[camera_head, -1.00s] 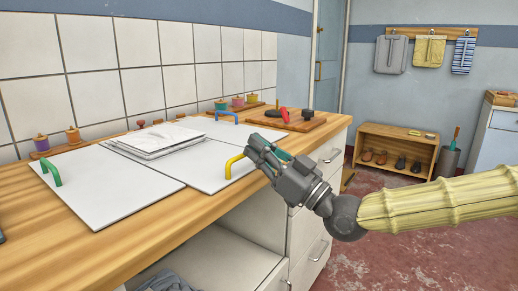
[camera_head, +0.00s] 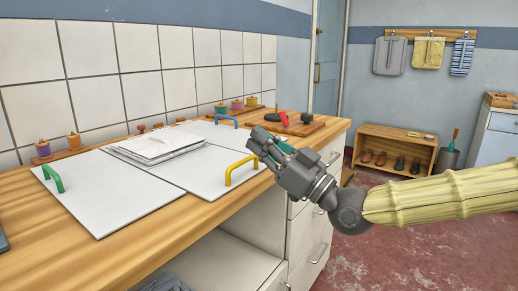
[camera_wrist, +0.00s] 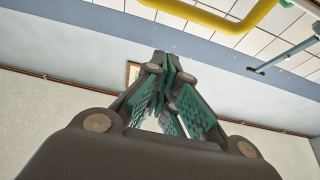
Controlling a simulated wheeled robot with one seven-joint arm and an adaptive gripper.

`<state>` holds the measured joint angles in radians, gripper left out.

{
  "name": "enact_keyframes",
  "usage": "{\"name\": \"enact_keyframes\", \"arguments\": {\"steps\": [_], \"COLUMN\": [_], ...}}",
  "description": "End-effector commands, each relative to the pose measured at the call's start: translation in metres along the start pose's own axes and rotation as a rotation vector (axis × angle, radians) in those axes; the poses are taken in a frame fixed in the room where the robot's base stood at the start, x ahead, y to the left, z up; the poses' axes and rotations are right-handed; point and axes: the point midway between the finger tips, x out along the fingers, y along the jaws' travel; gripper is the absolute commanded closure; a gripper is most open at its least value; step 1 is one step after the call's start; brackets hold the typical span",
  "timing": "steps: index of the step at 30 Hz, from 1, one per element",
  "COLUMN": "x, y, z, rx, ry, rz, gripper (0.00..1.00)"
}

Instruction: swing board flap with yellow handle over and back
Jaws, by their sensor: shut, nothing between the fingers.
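The white board lies flat on the wooden counter in several panels. The flap with the yellow handle (camera_head: 206,168) is its front right panel, and it lies flat. The yellow handle (camera_head: 241,167) is an upright arch near the flap's right edge. It also crosses the top of the wrist view (camera_wrist: 205,14). My gripper (camera_head: 262,140) is just right of and above the yellow handle, apart from it in the head view. Its fingers, with green pads (camera_wrist: 166,85), are together and empty.
A stack of white sheets (camera_head: 155,148) lies across the panels. A green handle (camera_head: 53,179) stands at the left and a blue handle (camera_head: 227,120) behind. A wooden board with dark and red items (camera_head: 290,124) is at the counter's far end. Spools line the wall.

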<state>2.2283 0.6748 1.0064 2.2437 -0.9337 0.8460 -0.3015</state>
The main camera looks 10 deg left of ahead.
Motion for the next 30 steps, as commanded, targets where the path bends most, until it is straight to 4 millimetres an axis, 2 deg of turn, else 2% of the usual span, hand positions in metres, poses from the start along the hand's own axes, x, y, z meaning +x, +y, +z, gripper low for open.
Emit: {"name": "enact_keyframes", "arguments": {"steps": [1,12,16,22,26,29,30], "x": [-0.005,-0.072,-0.087,-0.098,-0.104,-0.114,-0.120], "y": [0.001,0.001,0.001,0.000,0.001,0.001,0.000], "z": [-0.004,0.003,0.005,0.011,0.041,0.089,0.110], "rx": [0.000,0.000,-0.001,0.006,0.057,0.137,0.174], "ry": [0.000,0.003,0.004,-0.004,-0.061,-0.152,-0.195], "rz": [0.002,0.002,0.002,0.003,0.024,0.060,0.079], "gripper": [1.00,1.00,1.00,1.00,1.00,1.00,1.00]}}
